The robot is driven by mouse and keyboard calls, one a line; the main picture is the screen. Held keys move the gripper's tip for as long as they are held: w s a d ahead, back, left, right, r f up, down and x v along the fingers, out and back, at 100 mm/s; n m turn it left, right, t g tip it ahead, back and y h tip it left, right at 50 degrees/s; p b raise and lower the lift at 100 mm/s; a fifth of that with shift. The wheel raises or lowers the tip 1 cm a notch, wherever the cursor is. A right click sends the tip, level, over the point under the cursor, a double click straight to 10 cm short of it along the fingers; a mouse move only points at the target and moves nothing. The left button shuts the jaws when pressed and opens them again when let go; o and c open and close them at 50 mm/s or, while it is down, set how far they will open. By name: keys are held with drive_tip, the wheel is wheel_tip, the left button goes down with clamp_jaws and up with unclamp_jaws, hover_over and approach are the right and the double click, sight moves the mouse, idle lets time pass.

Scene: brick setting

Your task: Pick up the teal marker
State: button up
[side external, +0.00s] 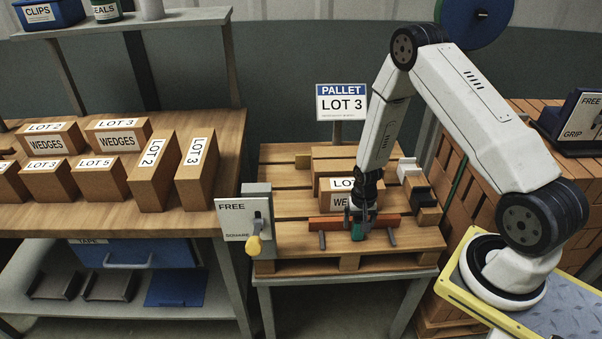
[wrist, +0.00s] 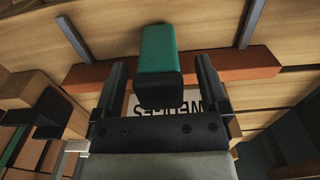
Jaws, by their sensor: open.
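The teal marker (wrist: 158,50) shows in the wrist view as a teal block with a dark end toward me. It lies between the two fingers of my gripper (wrist: 158,85), with a visible gap on each side. The fingers are open and do not appear to touch it. In the side view my gripper (side external: 363,217) is low over the front of the pallet, and a small teal part of the marker (side external: 357,233) shows by the fingertips. The rest of it is hidden by the gripper.
A reddish-brown bar (side external: 327,223) lies across the pallet (side external: 290,250) beside the marker. A box labelled LOT 3 and WEDGES (side external: 340,195) stands just behind my gripper. A grey lever box (side external: 246,222) is at the pallet's left edge. Black and white holders (side external: 412,178) stand at right.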

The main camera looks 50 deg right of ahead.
idle(0.5)
clamp_jaws()
drive_tip(key=shift+r, duration=0.1)
drive_tip(key=shift+r, duration=1.1)
drive_tip(key=s+a+r, duration=0.4)
drive_tip(key=s+r, duration=0.6)
drive_tip(key=s, duration=0.3)
drive_tip(key=shift+s+r, duration=0.15)
drive_tip(key=shift+r, duration=0.05)
